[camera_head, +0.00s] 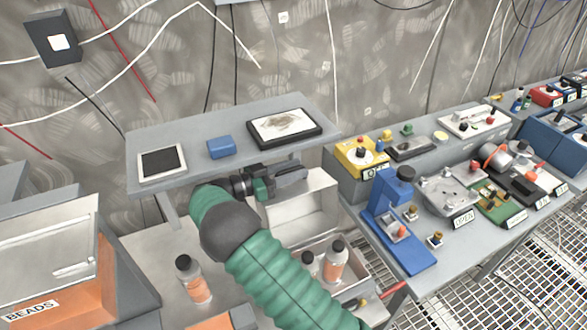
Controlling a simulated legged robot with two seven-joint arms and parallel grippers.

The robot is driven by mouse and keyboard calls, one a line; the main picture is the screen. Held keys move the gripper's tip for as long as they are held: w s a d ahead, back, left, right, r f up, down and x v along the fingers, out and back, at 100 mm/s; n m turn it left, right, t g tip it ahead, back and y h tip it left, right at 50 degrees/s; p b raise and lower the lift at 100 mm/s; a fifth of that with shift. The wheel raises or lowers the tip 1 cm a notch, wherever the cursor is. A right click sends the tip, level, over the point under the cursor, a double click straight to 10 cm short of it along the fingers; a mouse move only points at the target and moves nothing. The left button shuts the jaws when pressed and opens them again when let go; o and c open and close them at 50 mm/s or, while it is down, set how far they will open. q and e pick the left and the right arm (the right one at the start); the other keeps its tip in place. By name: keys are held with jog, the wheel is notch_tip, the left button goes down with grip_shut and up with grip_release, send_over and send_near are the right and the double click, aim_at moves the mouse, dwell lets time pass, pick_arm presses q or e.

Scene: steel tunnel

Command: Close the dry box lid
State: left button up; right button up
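A pale open-topped box, which I take to be the dry box (375,284), stands below the grey shelf, with bottles in it. A pale upright panel, apparently its raised lid (312,208), stands at its back; my arm hides part of both. My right gripper (284,174) is at the end of the green ribbed arm, by the panel's upper left edge and just under the shelf's front edge. Whether it touches the panel and how far its fingers are apart cannot be told. My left gripper is not in view.
The grey shelf (200,128) overhangs the gripper and bears a tablet, a blue block and a framed picture. A bottle (194,281) stands left of my arm. An orange bin labelled BEADS (70,290) is at left. A crowded bench (470,240) is at right.

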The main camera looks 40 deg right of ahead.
jog(key=c, duration=0.4)
jog(key=shift+s+r, duration=0.1)
grip_shut()
jog(key=shift+r, duration=0.1)
dwell(0.7)
